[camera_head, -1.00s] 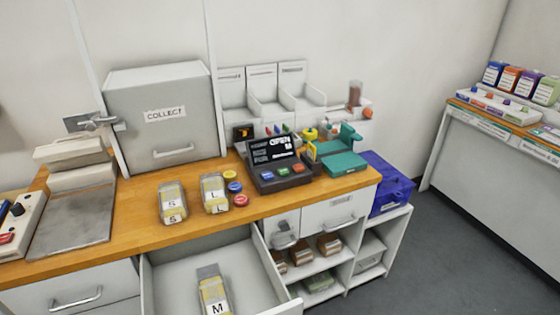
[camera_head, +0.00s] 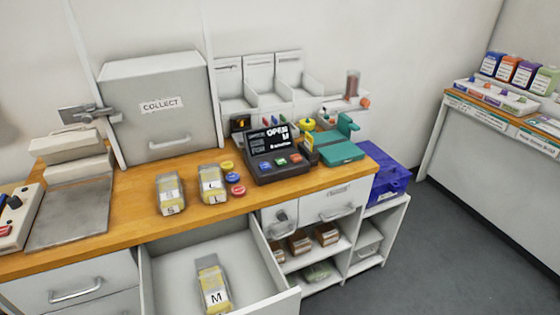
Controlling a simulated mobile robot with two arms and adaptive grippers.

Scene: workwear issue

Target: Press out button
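A dark terminal (camera_head: 275,154) with a lit screen stands on the wooden counter and has blue, green and red keys on its sloped front. Three round buttons lie left of it: a yellow one (camera_head: 227,166), a blue one (camera_head: 232,177) and a red one (camera_head: 238,190). Any lettering on the keys and round buttons is too small to read, so I cannot tell which is the out button. The screen seems to read "OPEN M". Neither of my grippers is in view.
A drawer (camera_head: 151,275) is pulled open below the counter (camera_head: 130,213), with an M pack (camera_head: 212,285) inside. Packs marked S (camera_head: 170,193) and L (camera_head: 212,184) stand on top. A grey COLLECT cabinet (camera_head: 185,125) is behind. A teal device (camera_head: 343,151) stands right of the terminal.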

